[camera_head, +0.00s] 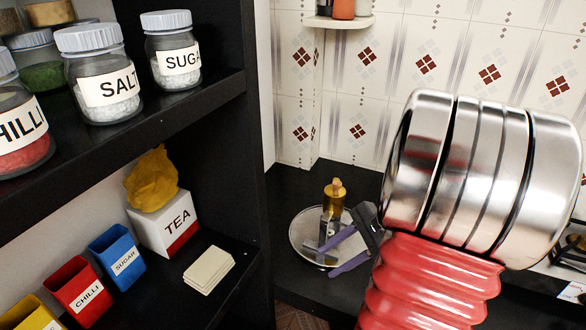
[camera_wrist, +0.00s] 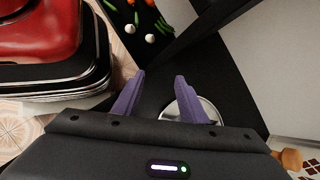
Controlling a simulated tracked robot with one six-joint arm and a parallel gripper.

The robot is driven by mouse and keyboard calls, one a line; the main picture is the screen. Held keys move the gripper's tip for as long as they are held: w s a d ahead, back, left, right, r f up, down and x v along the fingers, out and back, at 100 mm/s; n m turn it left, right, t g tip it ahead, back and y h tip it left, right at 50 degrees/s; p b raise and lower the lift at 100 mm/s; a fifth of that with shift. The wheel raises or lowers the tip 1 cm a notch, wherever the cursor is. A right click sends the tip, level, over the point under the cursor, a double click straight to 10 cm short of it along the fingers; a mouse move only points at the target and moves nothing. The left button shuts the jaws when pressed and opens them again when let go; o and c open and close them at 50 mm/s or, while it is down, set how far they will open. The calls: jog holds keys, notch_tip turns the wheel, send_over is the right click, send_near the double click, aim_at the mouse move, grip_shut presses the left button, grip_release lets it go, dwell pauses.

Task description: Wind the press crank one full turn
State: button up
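In the head view, a small press-like device with a brass-coloured cylinder (camera_head: 335,198) and grey metal parts (camera_head: 329,228) stands on a round silver plate (camera_head: 303,227) on the black counter. I cannot make out which part is the crank. My gripper (camera_head: 320,262), dark with purple fingers, is at the plate's right side; its fingers overlap the plate's front right in view. Contact cannot be told. In the wrist view my gripper (camera_wrist: 166,86) is open, with nothing seen between the fingers. Part of the silver plate (camera_wrist: 204,108) shows behind the right finger. A wooden knob (camera_wrist: 291,158) shows at lower right.
Black shelves (camera_head: 205,115) stand left, with glass jars (camera_head: 103,80) above and a TEA box (camera_head: 165,225), blue (camera_head: 119,255) and red (camera_head: 80,285) tins below. A patterned tile wall (camera_head: 385,75) is behind. Large foreground parts block the head view's right.

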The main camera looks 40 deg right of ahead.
jog(key=w+d+r+m+t, duration=0.1)
jog(key=d+r+m+t, duration=0.2)
jog(key=d+m+t, duration=0.6)
jog(key=m+t, duration=0.2)
jog(key=m, duration=0.1)
send_near(336, 185)
jog(key=shift+w+d+f, duration=0.25)
jog(key=shift+d, duration=0.25)
jog(key=x, duration=1.3)
jog(key=shift+w+a+r, duration=0.2)
jog(key=shift+w+r, duration=0.05)
jog(key=shift+w, duration=0.1)
jog(key=shift+c, duration=0.4)
jog(key=c, duration=0.9)
jog(key=shift+a, duration=0.3)
grip_shut()
jog(key=shift+d, duration=0.25)
